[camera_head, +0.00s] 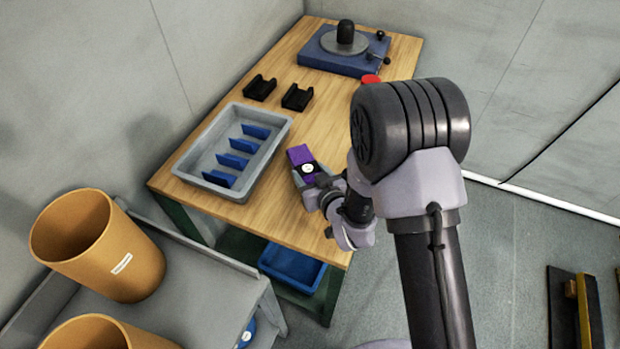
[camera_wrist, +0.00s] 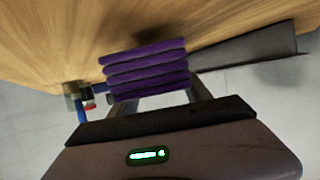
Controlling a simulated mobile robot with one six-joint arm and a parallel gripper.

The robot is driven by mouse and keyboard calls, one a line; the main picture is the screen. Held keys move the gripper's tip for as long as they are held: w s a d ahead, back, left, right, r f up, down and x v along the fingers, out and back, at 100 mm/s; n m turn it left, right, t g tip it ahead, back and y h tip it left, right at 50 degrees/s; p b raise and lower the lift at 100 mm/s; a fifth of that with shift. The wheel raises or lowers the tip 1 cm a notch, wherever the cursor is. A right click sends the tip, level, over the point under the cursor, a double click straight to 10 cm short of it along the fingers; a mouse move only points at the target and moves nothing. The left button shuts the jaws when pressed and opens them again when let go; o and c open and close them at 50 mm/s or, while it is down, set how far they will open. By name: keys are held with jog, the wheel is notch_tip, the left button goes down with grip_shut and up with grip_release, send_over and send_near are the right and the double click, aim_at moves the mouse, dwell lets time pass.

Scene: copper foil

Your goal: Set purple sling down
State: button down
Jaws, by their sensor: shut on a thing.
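The purple sling (camera_head: 299,155) is a small folded bundle near the front right edge of the wooden table (camera_head: 190,193). In the wrist view the sling (camera_wrist: 146,70) shows as several stacked purple folds between the fingers. My gripper (camera_head: 312,177) is shut on it; the gripper also shows in the wrist view (camera_wrist: 150,95). The wood surface lies just beyond the sling in the wrist view. I cannot tell whether the sling touches the table.
A grey tray (camera_head: 200,140) with several blue dividers stands left of the sling. Two black holders (camera_head: 297,97) and a blue turntable-like device (camera_head: 340,55) stand farther back, with a red disc (camera_head: 371,79) nearby. Bare wood lies between tray and sling. Orange bins (camera_head: 125,262) stand front left.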

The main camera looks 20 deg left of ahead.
jog(key=shift+f, duration=0.85)
jog(key=shift+f+b, duration=0.2)
jog(key=shift+b, duration=0.15)
jog(key=shift+c, duration=2.4)
grip_release()
